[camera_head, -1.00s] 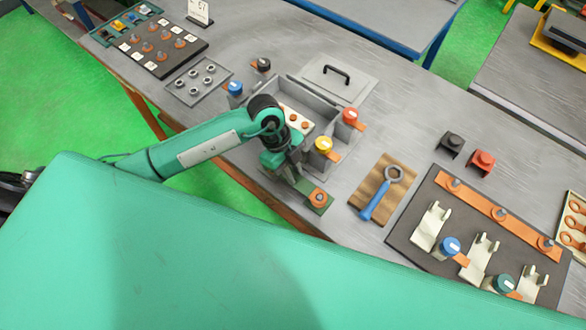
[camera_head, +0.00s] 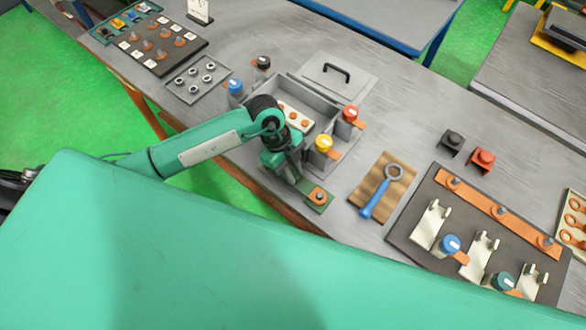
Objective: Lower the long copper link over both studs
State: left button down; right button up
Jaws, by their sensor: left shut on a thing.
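My left gripper (camera_head: 296,180) points down at the near-left side of a grey open box (camera_head: 318,142). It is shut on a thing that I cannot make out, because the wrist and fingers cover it. A small green plate with a copper piece and a stud (camera_head: 318,197) shows just right of and below the fingers. Inside the box is a white block with copper-coloured spots (camera_head: 297,117), partly hidden by the wrist. I cannot make out a long copper link at the gripper. My right gripper is not in view.
Red (camera_head: 350,114), yellow (camera_head: 324,145) and blue (camera_head: 235,87) capped terminals stand around the box. Its grey lid (camera_head: 358,86) lies behind. A blue ring spanner (camera_head: 375,200) lies on a wooden board. A dark board carries a copper bar (camera_head: 478,200) with studs.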

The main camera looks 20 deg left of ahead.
aim_at(293, 173)
pick_arm(q)
jog(key=shift+f, duration=0.25)
dwell(0.6)
jog(key=c, duration=1.2)
grip_release()
notch_tip(293, 173, up, 7)
jog(key=p, duration=0.6)
